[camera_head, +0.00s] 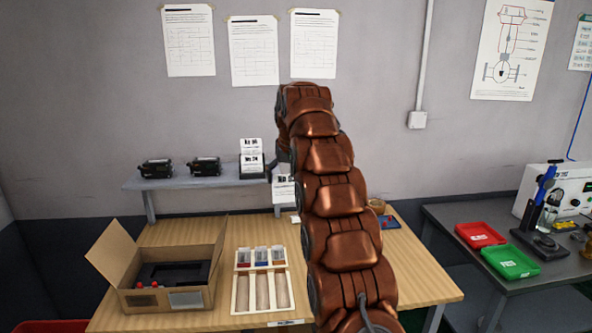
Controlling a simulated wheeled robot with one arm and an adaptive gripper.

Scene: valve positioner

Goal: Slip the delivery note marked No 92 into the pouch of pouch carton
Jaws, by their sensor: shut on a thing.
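My gripper (274,172) is mostly hidden behind my copper-coloured arm; a dark part of it shows at the arm's left edge, by the right end of the wall shelf. It is shut on a white printed note (284,189), which hangs below it, partly covered by the arm. Its number is too small to read surely. The open carton (165,300) stands at the left of the wooden bench, flaps up, with a dark insert and red-capped pieces inside. Its front has a dark patch (141,300) and a pale patch (186,300); I cannot tell which is the pouch.
White note cards (251,146) stand on the grey shelf (222,181) beside two black devices (204,166). A compartmented wooden tray (241,290) sits right of the carton. Red (480,234) and green (511,261) bins are on the right table. The bench behind the tray is clear.

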